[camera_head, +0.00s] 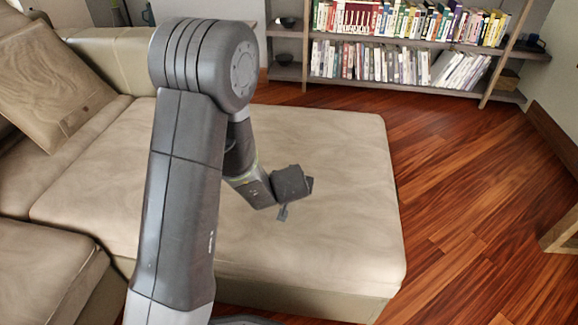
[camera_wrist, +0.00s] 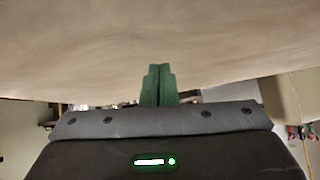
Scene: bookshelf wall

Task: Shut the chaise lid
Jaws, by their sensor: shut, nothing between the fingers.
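The beige chaise lid (camera_head: 330,160) is the wide cushioned top of the sofa's chaise section. It lies about level over the chaise base (camera_head: 340,303), whose front side shows below the lid's near edge. I see no clear gap between lid and base, though my arm hides part of the left side. My gripper (camera_head: 282,213) is over the middle of the lid, pointing down. In the wrist view, its green fingers (camera_wrist: 158,84) are shut together and empty, with the beige surface (camera_wrist: 150,40) close to their tips. I cannot tell whether they touch it.
A patterned cushion (camera_head: 55,85) leans on the sofa at the left. A seat (camera_head: 45,265) adjoins the chaise at the lower left. A bookshelf (camera_head: 410,90) full of books stands at the back. The wooden floor (camera_head: 470,200) right of the chaise is clear.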

